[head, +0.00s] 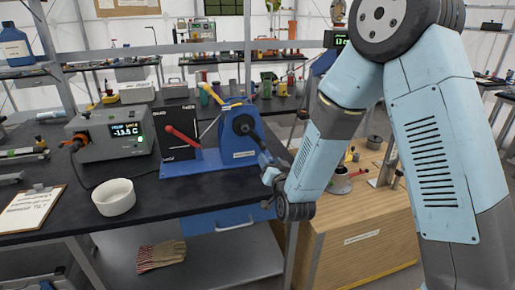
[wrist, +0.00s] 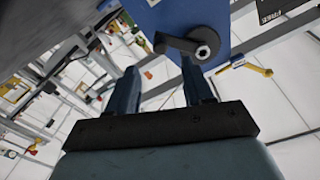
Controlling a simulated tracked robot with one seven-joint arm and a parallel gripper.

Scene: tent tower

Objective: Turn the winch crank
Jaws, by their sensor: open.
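The blue winch (head: 240,130) stands on the black bench, with a dark round hub on its near side. In the wrist view its blue housing (wrist: 180,16) fills the top middle. The dark winch crank (wrist: 178,43) shows there as a short arm running left from a bright bolt. My gripper (wrist: 160,70) is open, its two dark fingers apart and pointing towards the crank. The crank's left end is just beyond the gap, with nothing visibly held. In the head view my gripper (head: 268,165) is at the winch's right side, small and partly hidden by my arm.
A black panel with a red lever (head: 182,136) stands left of the winch. A grey display box (head: 112,133), a white bowl (head: 114,196) and a clipboard (head: 32,208) are further left. A wooden cabinet (head: 350,243) stands at the right, under my arm.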

